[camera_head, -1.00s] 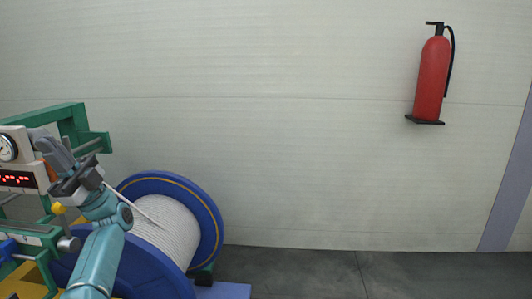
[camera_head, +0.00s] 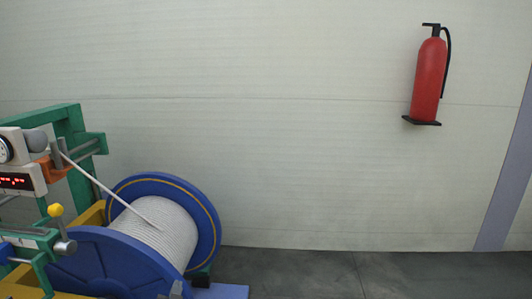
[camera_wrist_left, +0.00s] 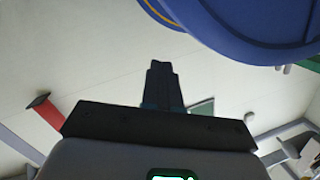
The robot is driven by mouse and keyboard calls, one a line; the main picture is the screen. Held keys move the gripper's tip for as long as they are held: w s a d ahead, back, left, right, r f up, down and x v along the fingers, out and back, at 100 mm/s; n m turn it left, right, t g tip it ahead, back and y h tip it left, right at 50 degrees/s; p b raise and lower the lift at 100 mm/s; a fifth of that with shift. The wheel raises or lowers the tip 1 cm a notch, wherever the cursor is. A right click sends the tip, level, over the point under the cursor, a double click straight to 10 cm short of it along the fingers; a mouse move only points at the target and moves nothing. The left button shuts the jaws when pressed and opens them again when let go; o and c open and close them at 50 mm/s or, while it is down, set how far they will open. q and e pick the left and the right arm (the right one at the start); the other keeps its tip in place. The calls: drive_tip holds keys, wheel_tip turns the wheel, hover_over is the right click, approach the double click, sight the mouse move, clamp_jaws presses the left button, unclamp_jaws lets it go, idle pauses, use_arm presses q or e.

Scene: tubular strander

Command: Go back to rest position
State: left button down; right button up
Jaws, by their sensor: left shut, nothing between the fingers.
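My left gripper shows in the left wrist view (camera_wrist_left: 162,68), where its two fingers are together with nothing between them. In the head view only a small grey tip, probably of this gripper (camera_head: 175,289), shows at the bottom edge, in front of the blue reel. The rest of the left arm is below the picture. My right gripper is in neither view.
A green-framed machine (camera_head: 68,110) with a gauge and red display stands at left. A white rope runs from it to a blue reel (camera_head: 205,205), also at the top of the wrist view (camera_wrist_left: 225,30). A red extinguisher (camera_head: 429,80) hangs on the wall. Floor at right is clear.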

use_arm(q)
drive_tip(key=s+d+f+n+g+h, duration=0.1)
drive_tip(key=s+d+f+g+h, duration=0.1)
drive_tip(key=s+d+f+g, duration=0.4)
drive_tip(key=s+d+f+g+h, duration=0.1)
drive_tip(key=s+d+f+h, duration=0.1)
drive_tip(key=s+f, duration=0.7)
drive_tip(key=s+d+f+n+g+h, duration=0.1)
drive_tip(key=s+d+n+g, duration=0.15)
drive_tip(key=s, duration=0.65)
drive_tip(key=s+d+f+n+g, duration=0.15)
drive_tip(key=s+g, duration=0.25)
drive_tip(key=s, duration=0.4)
drive_tip(key=s+d+f+n+g+h, duration=0.1)
drive_tip(key=s+d+g, duration=0.15)
drive_tip(key=s, duration=0.65)
wheel_tip(320, 180, up, 15)
drive_tip(key=p, duration=1.5)
drive_tip(key=shift+w+a+p, duration=0.3)
drive_tip(key=shift+w, duration=0.1)
